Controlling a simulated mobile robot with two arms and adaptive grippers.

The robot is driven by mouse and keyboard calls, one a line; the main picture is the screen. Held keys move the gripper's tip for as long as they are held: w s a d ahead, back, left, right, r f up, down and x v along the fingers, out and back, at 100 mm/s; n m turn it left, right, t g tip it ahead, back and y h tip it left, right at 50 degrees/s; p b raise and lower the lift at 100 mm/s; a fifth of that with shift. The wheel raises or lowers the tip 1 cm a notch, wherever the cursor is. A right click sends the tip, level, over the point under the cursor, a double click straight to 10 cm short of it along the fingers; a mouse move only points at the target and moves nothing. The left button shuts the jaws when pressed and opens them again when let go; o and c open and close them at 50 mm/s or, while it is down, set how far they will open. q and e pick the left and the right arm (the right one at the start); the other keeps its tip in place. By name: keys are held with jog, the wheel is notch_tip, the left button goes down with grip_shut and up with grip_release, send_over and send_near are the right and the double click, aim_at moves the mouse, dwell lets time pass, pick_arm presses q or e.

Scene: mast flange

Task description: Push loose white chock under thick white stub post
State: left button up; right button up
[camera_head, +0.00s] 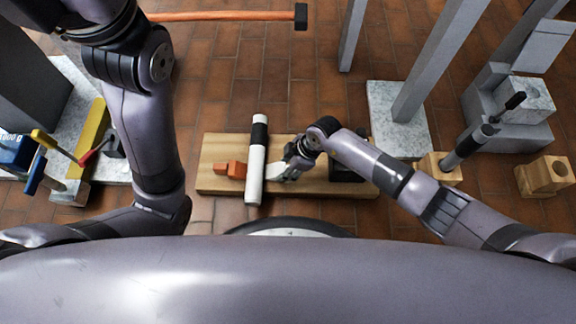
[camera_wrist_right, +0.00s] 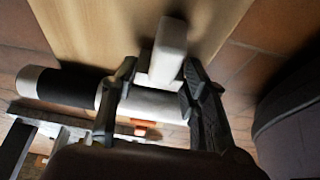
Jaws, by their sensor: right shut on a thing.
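The thick white stub post (camera_head: 255,178), with a black band near its far end, lies across a wooden board (camera_head: 212,150). In the right wrist view the post (camera_wrist_right: 150,104) runs across behind my fingers. An orange chock (camera_head: 230,169) is at the post's left side. The loose white chock (camera_wrist_right: 168,52) is between the fingers of my right gripper (camera_wrist_right: 155,95), which is shut on it. In the head view my right gripper (camera_head: 287,168) is just right of the post. Whether the chock touches the post is unclear. My left gripper is out of view.
Grey posts on stone slabs (camera_head: 387,98) stand at the right. A wooden block with a hole (camera_head: 546,176) lies far right. A long orange-handled hammer (camera_head: 230,15) is at the top. A yellow bar (camera_head: 92,136) and tools are at the left.

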jog(key=shift+a, duration=0.4)
jog(key=o, duration=1.3)
jog(key=v, duration=1.2)
